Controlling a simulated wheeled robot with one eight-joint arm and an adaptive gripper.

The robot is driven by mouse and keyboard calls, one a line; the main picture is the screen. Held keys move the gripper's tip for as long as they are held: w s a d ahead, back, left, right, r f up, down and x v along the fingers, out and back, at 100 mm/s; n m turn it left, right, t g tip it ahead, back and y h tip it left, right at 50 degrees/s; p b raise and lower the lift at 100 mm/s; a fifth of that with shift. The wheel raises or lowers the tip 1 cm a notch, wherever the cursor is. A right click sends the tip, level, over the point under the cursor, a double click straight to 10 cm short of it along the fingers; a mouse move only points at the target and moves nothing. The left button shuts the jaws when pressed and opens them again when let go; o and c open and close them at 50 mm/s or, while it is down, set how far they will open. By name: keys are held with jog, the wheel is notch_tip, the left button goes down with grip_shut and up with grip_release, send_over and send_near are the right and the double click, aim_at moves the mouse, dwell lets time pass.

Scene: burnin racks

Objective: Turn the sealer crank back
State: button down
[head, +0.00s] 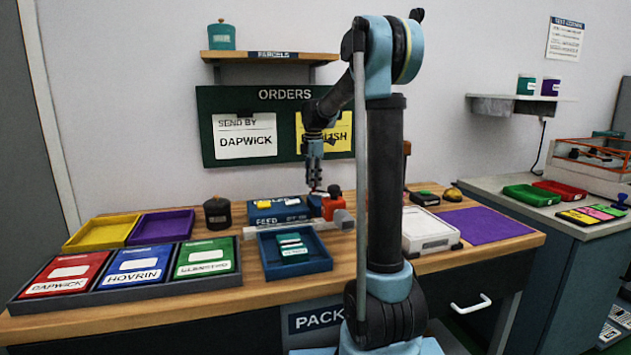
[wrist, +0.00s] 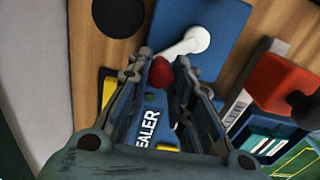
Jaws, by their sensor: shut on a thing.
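The sealer (head: 268,204) is a blue machine on the workbench, below the orders board. In the wrist view its blue body (wrist: 222,28) carries a white crank (wrist: 185,45) on a round white hub. The crank's arm slants from the hub down-left to a red knob (wrist: 161,73). My gripper (wrist: 163,62) is shut on this red knob, one finger on each side. In the head view my gripper (head: 314,186) points down at the right end of the sealer, and the crank is mostly hidden there.
An orange-red block with a dark knob (head: 333,204) stands close right of my gripper. A blue tray (head: 268,272) with teal packets is in front. A dark canister (head: 217,213) stands left. A white device (head: 428,228) and purple mat (head: 485,226) lie right.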

jog(key=s+n, duration=0.1)
jog(key=n, duration=0.1)
jog(key=s+n, duration=0.1)
jog(key=n, duration=0.1)
jog(key=shift+a, duration=0.4)
jog(key=shift+s+d+n, duration=0.1)
jog(key=shift+s+n, duration=0.35)
jog(key=shift+n, duration=0.65)
jog(key=shift+s+n, duration=0.45)
jog(key=shift+n, duration=0.65)
jog(key=c, duration=1.4)
grip_release()
jog(key=shift+o, duration=0.2)
notch_tip(320, 180, up, 12)
